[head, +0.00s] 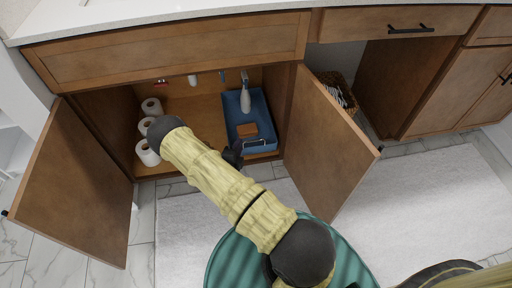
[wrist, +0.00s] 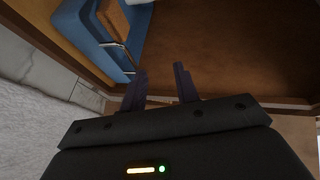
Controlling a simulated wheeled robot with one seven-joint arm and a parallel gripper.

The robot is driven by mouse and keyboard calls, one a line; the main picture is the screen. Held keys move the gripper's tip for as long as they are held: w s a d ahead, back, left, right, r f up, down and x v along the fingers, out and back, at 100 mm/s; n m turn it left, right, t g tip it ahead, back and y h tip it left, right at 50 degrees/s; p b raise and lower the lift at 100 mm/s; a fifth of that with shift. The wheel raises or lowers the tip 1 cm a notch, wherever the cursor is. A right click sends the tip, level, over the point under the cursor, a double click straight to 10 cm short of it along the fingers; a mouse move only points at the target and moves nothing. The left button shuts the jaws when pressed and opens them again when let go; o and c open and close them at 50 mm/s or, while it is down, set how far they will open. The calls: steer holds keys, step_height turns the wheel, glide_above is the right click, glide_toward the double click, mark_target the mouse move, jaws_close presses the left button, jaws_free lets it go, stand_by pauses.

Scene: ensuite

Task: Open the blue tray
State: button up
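The blue tray (head: 267,108) sits inside the open cabinet under the counter, on the right side of its floor. It has a metal handle (head: 256,143) on its front; the handle also shows in the wrist view (wrist: 116,45). A grey-white bottle (head: 245,101) and a brown block (head: 247,130) are in the tray. My gripper (head: 234,152) is in front of the tray, near the left end of the handle. In the wrist view my gripper (wrist: 160,84) has its two fingers apart with nothing between them, and the blue tray (wrist: 90,35) is to their upper left.
Two cabinet doors stand open, the left door (head: 72,184) and the right door (head: 330,145), flanking my arm. Several white paper rolls (head: 147,153) stand at the cabinet's left. A wicker basket (head: 337,90) is beyond the right door. A pale rug (head: 430,210) covers the floor in front.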

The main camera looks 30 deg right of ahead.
steer(key=s+f+t+h+b, duration=0.1)
steer(key=s+f+t+b, duration=0.1)
steer(key=f, duration=0.4)
steer(key=s+d+f+m+t+h+b, duration=0.1)
steer(key=s+f+t+b, duration=0.1)
steer(key=f+b, duration=0.3)
steer(key=shift+s+f+m, duration=0.3)
steer(key=shift+s+f, duration=0.15)
steer(key=shift+s, duration=0.25)
steer(key=shift+d, duration=0.1)
steer(key=b+x, duration=0.8)
steer(key=x, duration=0.8)
steer(key=shift+w+f, duration=0.1)
steer(key=shift+w, duration=0.05)
steer(key=shift+w+d+r, duration=0.3)
steer(key=shift+w+d, duration=0.05)
steer(key=shift+w, duration=0.1)
